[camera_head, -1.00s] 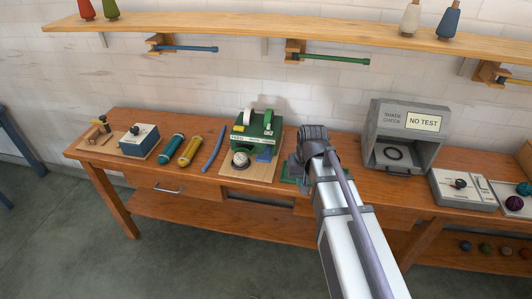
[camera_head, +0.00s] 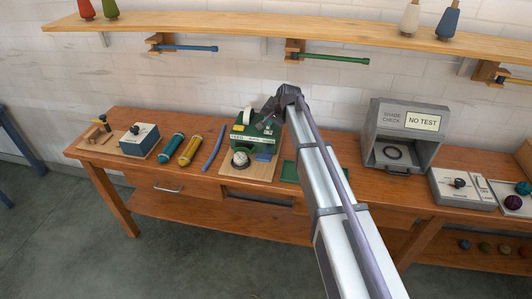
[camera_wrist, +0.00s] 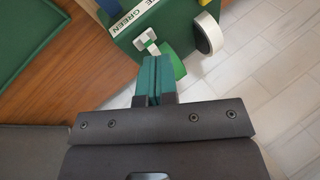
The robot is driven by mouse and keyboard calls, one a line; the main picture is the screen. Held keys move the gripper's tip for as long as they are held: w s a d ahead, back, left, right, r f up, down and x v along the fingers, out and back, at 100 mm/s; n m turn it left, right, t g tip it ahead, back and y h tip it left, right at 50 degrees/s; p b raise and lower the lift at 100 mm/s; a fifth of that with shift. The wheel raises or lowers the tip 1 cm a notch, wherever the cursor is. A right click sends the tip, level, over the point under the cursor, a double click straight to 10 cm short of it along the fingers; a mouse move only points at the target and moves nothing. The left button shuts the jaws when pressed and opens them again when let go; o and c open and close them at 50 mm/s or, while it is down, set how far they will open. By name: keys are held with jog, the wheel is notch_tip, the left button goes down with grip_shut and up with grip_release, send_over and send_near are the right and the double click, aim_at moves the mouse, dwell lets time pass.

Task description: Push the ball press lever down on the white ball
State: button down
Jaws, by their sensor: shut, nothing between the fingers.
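A green machine (camera_head: 256,130) stands on a wooden board on the bench, left of my arm. A round white ball (camera_head: 240,158), dark at its base, sits at its front left. In the wrist view the green machine (camera_wrist: 145,30) shows a label ending in GREEN, a small white bracket and a green tab (camera_wrist: 173,60), perhaps part of the lever; I cannot tell which part is the lever. My gripper (camera_wrist: 153,66) is shut and empty, its teal fingers close to the bracket and tab. Contact cannot be told. The ball is not seen in the wrist view.
A white roll (camera_head: 248,115) sits on the machine's top left. A blue pad (camera_head: 264,155) lies beside the ball. A blue rod (camera_head: 213,148) and two skeins lie to the left. A green mat (camera_head: 290,171) lies to the right, before the grey shade-check box (camera_head: 402,140).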

aim_at(266, 151)
jog(key=s+f+b, duration=0.1)
jog(key=f+b, duration=0.4)
jog(key=s+f+b, duration=0.1)
jog(key=f+b, duration=0.2)
jog(key=shift+s+a+f, duration=0.25)
jog(key=shift+s+a, duration=0.1)
jog(key=shift+b, duration=0.35)
dwell(1.4)
jog(key=shift+s+f+b, duration=0.15)
jog(key=shift+f+b, duration=0.15)
jog(key=shift+f, duration=0.1)
jog(key=shift+s+a+f+b, duration=0.1)
jog(key=shift+s+f+b, duration=0.1)
jog(key=shift+f+b, duration=0.35)
jog(key=shift+s+f+b, duration=0.15)
jog(key=shift+f+b, duration=0.35)
dwell(1.0)
jog(key=shift+r, duration=0.15)
jog(key=shift+w+r+p, duration=0.25)
jog(key=shift+r+p, duration=0.45)
jog(key=shift+p, duration=0.05)
jog(key=shift+w+r+p, duration=0.25)
jog(key=shift+r+p, duration=0.4)
jog(key=shift+p, duration=0.1)
